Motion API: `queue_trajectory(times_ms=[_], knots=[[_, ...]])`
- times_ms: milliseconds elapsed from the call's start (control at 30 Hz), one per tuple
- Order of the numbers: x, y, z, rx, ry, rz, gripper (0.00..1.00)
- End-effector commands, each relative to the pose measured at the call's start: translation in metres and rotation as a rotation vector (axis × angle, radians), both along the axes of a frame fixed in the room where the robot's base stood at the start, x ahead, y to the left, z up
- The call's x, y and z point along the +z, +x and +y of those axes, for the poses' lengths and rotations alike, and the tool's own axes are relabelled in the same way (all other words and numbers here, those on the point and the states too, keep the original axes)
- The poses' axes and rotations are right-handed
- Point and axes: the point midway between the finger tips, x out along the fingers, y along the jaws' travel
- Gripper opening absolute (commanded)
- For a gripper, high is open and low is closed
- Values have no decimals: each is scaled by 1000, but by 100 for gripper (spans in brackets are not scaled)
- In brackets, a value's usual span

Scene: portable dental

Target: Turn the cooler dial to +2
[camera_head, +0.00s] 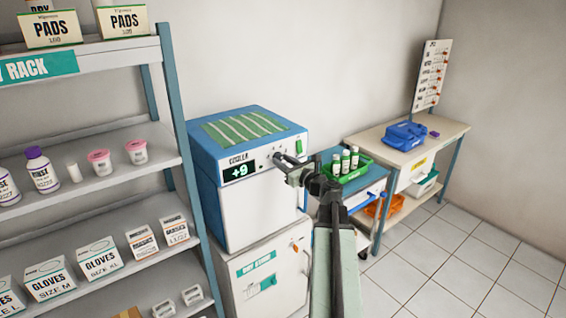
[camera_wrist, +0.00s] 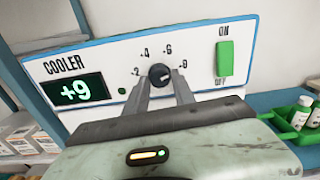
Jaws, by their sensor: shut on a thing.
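The cooler (camera_head: 260,210) is a white and blue box with a green striped top, standing left of centre in the head view. Its lit display (camera_wrist: 78,92) reads +9, in the wrist view and in the head view.
A green on/off switch (camera_wrist: 226,62) is right of the dial. A green tray with bottles (camera_head: 346,172) stands on a blue cart at the cooler's right. A shelf rack (camera_head: 90,140) stands close on the left. Tiled floor (camera_head: 450,260) is clear at the right.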

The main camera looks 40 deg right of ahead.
Motion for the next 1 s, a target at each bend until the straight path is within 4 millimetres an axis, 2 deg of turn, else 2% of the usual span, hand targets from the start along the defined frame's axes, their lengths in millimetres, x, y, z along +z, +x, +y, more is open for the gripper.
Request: queue_trajectory(times_ms=[267,1000], knots=[[0,0,0,0,-203,9,0],[1,0,-1,0,-905,41,0]])
